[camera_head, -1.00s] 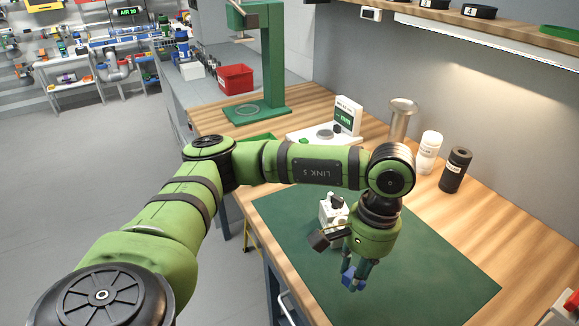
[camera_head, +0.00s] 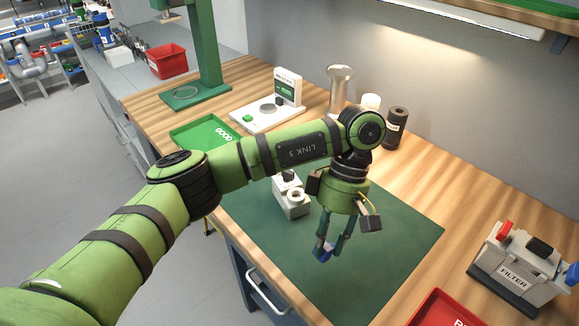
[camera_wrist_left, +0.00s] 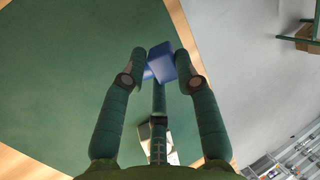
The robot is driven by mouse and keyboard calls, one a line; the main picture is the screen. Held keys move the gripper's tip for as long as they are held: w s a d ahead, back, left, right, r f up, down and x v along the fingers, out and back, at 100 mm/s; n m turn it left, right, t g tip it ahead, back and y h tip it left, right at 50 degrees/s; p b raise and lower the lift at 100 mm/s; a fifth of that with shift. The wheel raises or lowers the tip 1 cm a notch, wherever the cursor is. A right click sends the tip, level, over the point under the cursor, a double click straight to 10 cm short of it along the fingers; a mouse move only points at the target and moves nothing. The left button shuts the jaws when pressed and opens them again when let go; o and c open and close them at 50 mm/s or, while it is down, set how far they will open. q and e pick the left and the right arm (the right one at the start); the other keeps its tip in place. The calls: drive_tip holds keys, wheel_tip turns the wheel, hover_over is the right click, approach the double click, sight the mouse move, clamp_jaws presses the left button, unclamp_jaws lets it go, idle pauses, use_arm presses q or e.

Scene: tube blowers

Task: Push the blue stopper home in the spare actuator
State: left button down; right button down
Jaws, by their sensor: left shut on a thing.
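My left gripper (camera_head: 328,245) points down over the green mat and is shut on the blue stopper (camera_head: 322,255). The left wrist view shows the blue stopper (camera_wrist_left: 160,63) between the fingertips; part of it is hidden by the fingers. A small light-grey device with a white ring and a dark knob, which looks like the spare actuator (camera_head: 292,207), stands on the mat. It is behind and to the left of the gripper, apart from the stopper. A pale piece of it seems to show below the fingers in the left wrist view. My right gripper is out of view.
The green mat (camera_head: 390,255) is clear around the gripper. A green GOOD tray (camera_head: 205,133), a white scale (camera_head: 265,115), a metal cup and bottles stand behind. A FILTER box (camera_head: 515,270) and a red tray (camera_head: 450,312) are at the right.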

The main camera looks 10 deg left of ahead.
use_arm(q)
drive_tip(key=w+d+r+n+t+h+p, duration=0.1)
drive_tip(key=w+r+n+t+h, duration=0.3)
drive_tip(key=n, duration=0.6)
drive_tip(key=w+d+r+n+t+h+p, duration=0.1)
drive_tip(key=w+n+t+h, duration=0.15)
drive_tip(key=n+h, duration=0.5)
drive_tip(key=w+r+n+t+h+p, duration=0.2)
drive_tip(key=r+n+t+h, duration=0.15)
drive_tip(key=n, duration=0.75)
drive_tip(key=w+a+f+n+t+y, duration=0.1)
drive_tip(key=a+f+n+t+y, duration=0.1)
drive_tip(key=a+n+t+y, duration=0.1)
drive_tip(key=w+a+f+n+t+y+p, duration=0.1)
drive_tip(key=w+a+f+n+t+y, duration=0.1)
drive_tip(key=a+n+t, duration=0.4)
drive_tip(key=a+t+y, duration=0.1)
drive_tip(key=a+t, duration=0.1)
drive_tip(key=a, duration=0.1)
drive_tip(key=shift+a+f, duration=0.2)
drive_tip(key=shift+f, duration=0.05)
drive_tip(key=shift+w, duration=0.1)
drive_tip(key=shift+f+b, duration=1.95)
drive_tip(key=shift+f, duration=0.95)
